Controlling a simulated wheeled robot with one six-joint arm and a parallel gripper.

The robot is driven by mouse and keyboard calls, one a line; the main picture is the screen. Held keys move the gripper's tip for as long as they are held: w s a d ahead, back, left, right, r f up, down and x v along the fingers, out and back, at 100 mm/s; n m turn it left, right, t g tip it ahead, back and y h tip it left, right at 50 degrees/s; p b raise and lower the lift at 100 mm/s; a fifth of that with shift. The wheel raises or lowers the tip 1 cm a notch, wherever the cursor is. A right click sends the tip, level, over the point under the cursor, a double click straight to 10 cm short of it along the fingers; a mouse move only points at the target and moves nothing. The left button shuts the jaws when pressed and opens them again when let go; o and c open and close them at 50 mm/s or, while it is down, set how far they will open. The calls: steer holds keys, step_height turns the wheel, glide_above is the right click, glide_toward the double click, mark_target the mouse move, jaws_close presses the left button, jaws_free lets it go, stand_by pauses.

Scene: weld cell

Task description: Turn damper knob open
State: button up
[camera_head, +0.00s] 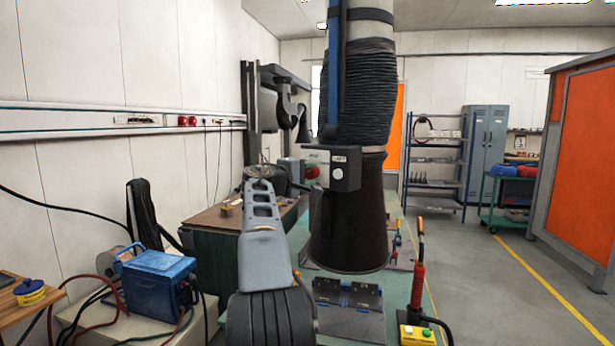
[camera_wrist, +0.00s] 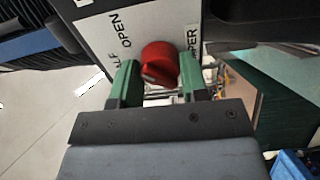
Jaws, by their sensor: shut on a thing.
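The red damper knob (camera_wrist: 160,62) is on a pale panel (camera_wrist: 100,35) in the wrist view. The panel bears the word OPEN and partly hidden letters ending in "ALF" and "PER". My gripper (camera_wrist: 157,80) has one green finger on each side of the knob and is shut on it. The knob's lower side is partly hidden, and I cannot tell exactly where it points. In the head view the grey damper box (camera_head: 345,157) is on the dark extraction hood (camera_head: 348,225), and my gripper (camera_head: 306,167) meets its left side.
A ribbed black hose (camera_head: 362,95) rises above the hood. Below is a green table with a dark fixture (camera_head: 347,298) and a red-handled tool (camera_head: 418,285). A blue machine (camera_head: 157,282) with cables stands at left. Open floor (camera_head: 490,280) lies at right.

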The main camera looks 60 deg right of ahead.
steer(key=o, duration=0.9)
steer(key=a+b, duration=0.1)
steer(key=a, duration=0.3)
steer(key=w+a, duration=0.1)
steer(key=a, duration=0.4)
steer(key=w+a+b, duration=0.1)
steer(key=a, duration=0.3)
steer(key=shift+a+b, duration=0.35)
